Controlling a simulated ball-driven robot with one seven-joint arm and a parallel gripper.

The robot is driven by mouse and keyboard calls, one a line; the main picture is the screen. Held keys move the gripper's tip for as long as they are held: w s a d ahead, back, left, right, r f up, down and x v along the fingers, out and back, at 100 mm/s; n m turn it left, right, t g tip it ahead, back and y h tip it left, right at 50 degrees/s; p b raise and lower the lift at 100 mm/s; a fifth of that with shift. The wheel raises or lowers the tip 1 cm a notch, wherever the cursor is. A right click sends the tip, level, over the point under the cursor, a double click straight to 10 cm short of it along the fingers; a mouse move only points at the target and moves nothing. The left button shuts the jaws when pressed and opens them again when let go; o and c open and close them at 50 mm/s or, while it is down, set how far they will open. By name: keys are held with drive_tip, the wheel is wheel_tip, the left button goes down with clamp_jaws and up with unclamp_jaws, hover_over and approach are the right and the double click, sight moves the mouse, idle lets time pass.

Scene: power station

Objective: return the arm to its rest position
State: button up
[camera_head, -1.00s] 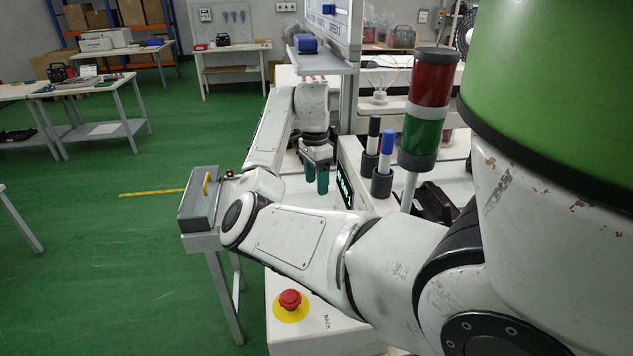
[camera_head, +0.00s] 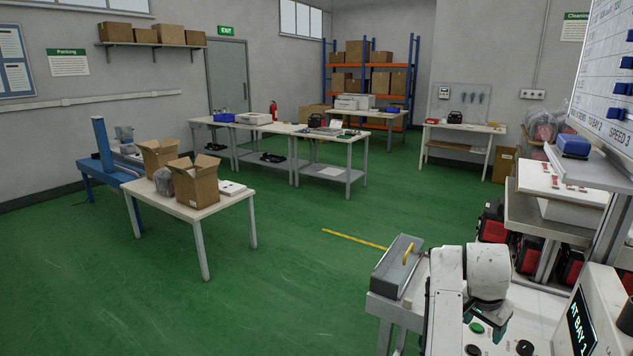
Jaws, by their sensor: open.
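My white arm (camera_head: 446,300) shows at the lower right, with its upper part cut off by the bottom edge. Its rounded white wrist (camera_head: 489,268) hangs over the right-hand bench. My gripper (camera_head: 487,308) shows only as a dark part under the wrist. Its fingers are mostly hidden or hard to tell from the green and black round parts below. I see nothing held in it.
A grey box with a yellow handle (camera_head: 398,267) sits left of my arm on a bench edge. A screen reading "AT BAY 1" (camera_head: 581,325) stands to the right. Green floor (camera_head: 300,290) is open to the left; a table with cartons (camera_head: 190,205) stands there.

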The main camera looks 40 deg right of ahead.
drive_tip(key=w+a+f+n+t, duration=0.2)
drive_tip(key=w+a+n, duration=0.25)
drive_tip(key=a, duration=0.25)
drive_tip(key=w+a+f+n+t, duration=0.1)
drive_tip(key=w+a+f+n, duration=0.2)
drive_tip(key=a+n, duration=0.35)
drive_tip(key=s+a+f+n+t+y, duration=0.15)
drive_tip(key=a+n, duration=0.25)
drive_tip(key=a, duration=0.8)
drive_tip(key=s+a+f+n+t+y, duration=0.1)
drive_tip(key=a+f+n+y, duration=0.3)
drive_tip(key=a, duration=0.8)
drive_tip(key=s+f+g, duration=0.1)
drive_tip(key=s, duration=0.2)
drive_tip(key=s+f+g+h, duration=0.1)
drive_tip(key=s, duration=0.3)
drive_tip(key=s+f+g, duration=0.2)
drive_tip(key=s, duration=0.1)
drive_tip(key=shift+s+d+h, duration=0.25)
drive_tip(key=shift+s+d, duration=0.1)
drive_tip(key=shift+d, duration=0.05)
